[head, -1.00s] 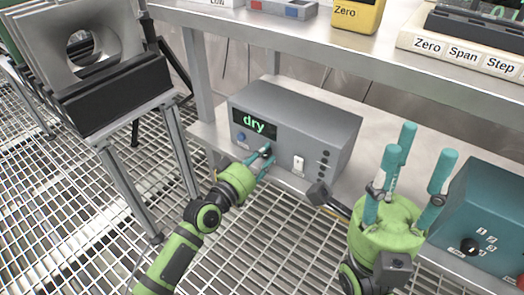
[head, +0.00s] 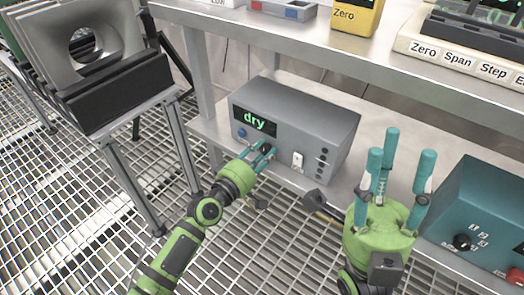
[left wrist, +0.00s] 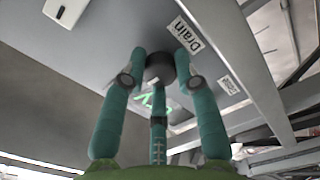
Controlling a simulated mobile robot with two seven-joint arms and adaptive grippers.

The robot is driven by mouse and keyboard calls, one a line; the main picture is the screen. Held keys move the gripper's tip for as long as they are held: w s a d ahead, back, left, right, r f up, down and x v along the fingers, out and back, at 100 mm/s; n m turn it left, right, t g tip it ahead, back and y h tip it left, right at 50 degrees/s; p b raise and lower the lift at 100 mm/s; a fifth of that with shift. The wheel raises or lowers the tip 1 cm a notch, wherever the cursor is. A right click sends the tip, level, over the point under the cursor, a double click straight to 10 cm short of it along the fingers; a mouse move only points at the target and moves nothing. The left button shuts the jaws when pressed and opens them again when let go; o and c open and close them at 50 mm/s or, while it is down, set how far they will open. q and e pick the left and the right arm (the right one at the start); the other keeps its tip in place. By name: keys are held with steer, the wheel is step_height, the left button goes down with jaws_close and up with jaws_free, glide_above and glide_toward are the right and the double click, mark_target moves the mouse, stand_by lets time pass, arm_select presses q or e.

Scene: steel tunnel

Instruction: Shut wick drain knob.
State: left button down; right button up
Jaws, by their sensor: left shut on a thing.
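The dark round wick drain knob (head: 266,147) is on the front of a grey box (head: 297,118) whose green display reads "dry". In the left wrist view the knob (left wrist: 160,68) sits between my teal fingers, beside a white label reading "Drain" (left wrist: 187,35). My left gripper (head: 266,152) is closed around the knob; it also shows in the left wrist view (left wrist: 160,82). The knob's exact turn angle is hard to tell. My right gripper (head: 396,160) is open and empty, fingers pointing up, to the right of the box.
A white rocker switch (head: 298,160) and a blue button (head: 242,133) are on the same panel. A teal box (head: 483,215) stands at right on the lower shelf. The upper shelf (head: 310,52) overhangs behind. Grating floor lies in front.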

arm_select(q)
steer(key=shift+s+d+f+n, duration=0.2)
steer(key=shift+n, duration=0.4)
steer(key=c, duration=0.9)
jaws_free()
steer(key=shift+c, duration=0.2)
steer(key=shift+w+r, duration=0.1)
steer(key=shift+a, duration=0.1)
steer(key=shift+a, duration=0.1)
steer(key=v, duration=1.2)
steer(key=shift+r, duration=0.15)
